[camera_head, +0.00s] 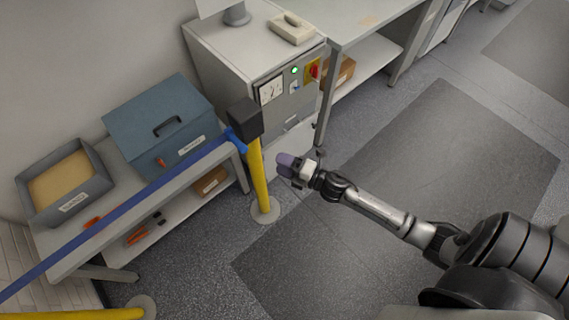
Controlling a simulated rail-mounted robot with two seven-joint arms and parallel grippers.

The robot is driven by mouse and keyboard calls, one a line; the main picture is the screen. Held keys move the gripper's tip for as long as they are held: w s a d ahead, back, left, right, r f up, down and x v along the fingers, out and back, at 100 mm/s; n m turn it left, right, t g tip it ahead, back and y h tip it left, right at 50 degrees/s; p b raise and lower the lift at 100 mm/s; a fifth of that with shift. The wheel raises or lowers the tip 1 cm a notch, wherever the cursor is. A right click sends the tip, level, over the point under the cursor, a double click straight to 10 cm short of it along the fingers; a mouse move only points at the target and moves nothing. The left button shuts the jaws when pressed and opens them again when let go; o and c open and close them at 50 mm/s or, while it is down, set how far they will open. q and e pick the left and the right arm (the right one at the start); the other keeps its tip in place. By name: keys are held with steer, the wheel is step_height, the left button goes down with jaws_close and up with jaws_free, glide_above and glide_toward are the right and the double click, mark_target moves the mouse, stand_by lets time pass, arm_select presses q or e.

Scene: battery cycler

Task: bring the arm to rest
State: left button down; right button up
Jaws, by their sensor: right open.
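My right arm comes in from the right edge and reaches left over the floor. My right gripper (287,167) is at its end, small in the view, with a purple-grey tip. It is open, and I see nothing in it. It hangs in the picture just right of the yellow post (259,178), in front of the grey cabinet's lower part. I cannot tell the exact gap to the post. My left gripper is not in view.
A blue belt (120,208) runs from the post's black head (245,118) to the lower left. Behind it a bench holds a blue box (166,118) and a tray (72,186). A grey cabinet (225,62) stands behind the post. The dark floor mat (440,150) is clear.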

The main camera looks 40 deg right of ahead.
steer(key=shift+s+d, duration=0.1)
steer(key=shift+s, duration=0.05)
stand_by(0.3)
steer(key=s+d+f+m+g+h, duration=0.25)
steer(key=d+m+g+h, duration=0.35)
steer(key=d+m+h, duration=0.7)
steer(key=s+a+m+g+y, duration=0.7)
steer(key=s+a+g, duration=0.1)
steer(key=s+a, duration=1.25)
step_height(320, 180, up, 28)
steer(key=p, duration=2.7)
steer(key=shift+d+r+t+p, duration=0.2)
steer(key=shift+d+t+p, duration=0.1)
steer(key=shift+p, duration=0.1)
